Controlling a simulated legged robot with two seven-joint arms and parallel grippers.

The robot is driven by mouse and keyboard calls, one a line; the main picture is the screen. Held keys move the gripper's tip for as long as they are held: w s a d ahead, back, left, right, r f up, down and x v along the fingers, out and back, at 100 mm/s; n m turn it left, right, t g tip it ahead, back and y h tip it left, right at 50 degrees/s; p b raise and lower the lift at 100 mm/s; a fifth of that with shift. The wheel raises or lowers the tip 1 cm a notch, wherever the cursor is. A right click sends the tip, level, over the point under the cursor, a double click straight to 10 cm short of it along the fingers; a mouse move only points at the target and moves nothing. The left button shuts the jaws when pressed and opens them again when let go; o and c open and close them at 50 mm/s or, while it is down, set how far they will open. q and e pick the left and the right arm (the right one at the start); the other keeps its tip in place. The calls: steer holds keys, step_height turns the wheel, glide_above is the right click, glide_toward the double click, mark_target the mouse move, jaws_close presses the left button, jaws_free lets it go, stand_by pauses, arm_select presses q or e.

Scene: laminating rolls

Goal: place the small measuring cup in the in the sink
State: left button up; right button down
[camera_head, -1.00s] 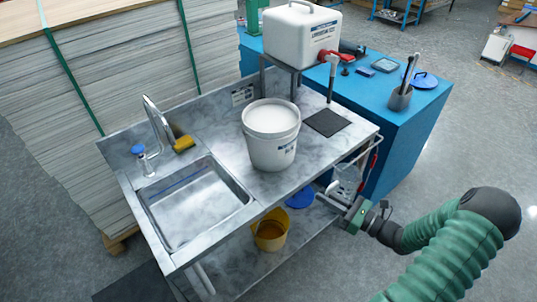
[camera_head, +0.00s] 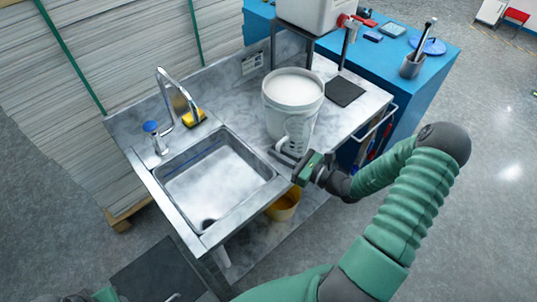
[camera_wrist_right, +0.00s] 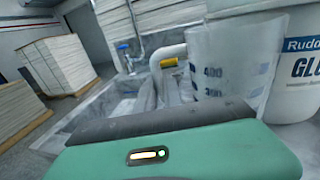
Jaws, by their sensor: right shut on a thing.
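The small measuring cup (camera_head: 298,130) is clear with dark graduation marks. My right gripper (camera_head: 284,153) is shut on it and holds it in front of the white bucket, near the counter's front edge. The sink (camera_head: 215,180) is a steel basin to the left of the gripper and is empty. Only small parts of my left arm show at the bottom edge of the head view; its jaws cannot be made out.
A large white bucket (camera_head: 291,105) stands on the counter close behind the cup. The faucet (camera_head: 170,92) and a yellow sponge (camera_head: 194,117) are behind the sink. A yellow bucket (camera_head: 284,206) is on the lower shelf. A white canister (camera_head: 316,14) stands at the back.

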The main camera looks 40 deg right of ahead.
steer(key=f, duration=0.1)
steer(key=w+a+f, duration=0.1)
steer(key=f, duration=0.1)
steer(key=w+f, duration=0.1)
steer(key=shift+w+a+f, duration=0.15)
steer(key=shift+w+a, duration=0.1)
steer(key=shift+a, duration=0.1)
steer(key=c, duration=1.6)
jaws_free()
steer(key=shift+a, duration=0.35)
steer(key=shift+o, duration=0.6)
steer(key=shift+a, duration=0.2)
steer(key=shift+d, duration=0.1)
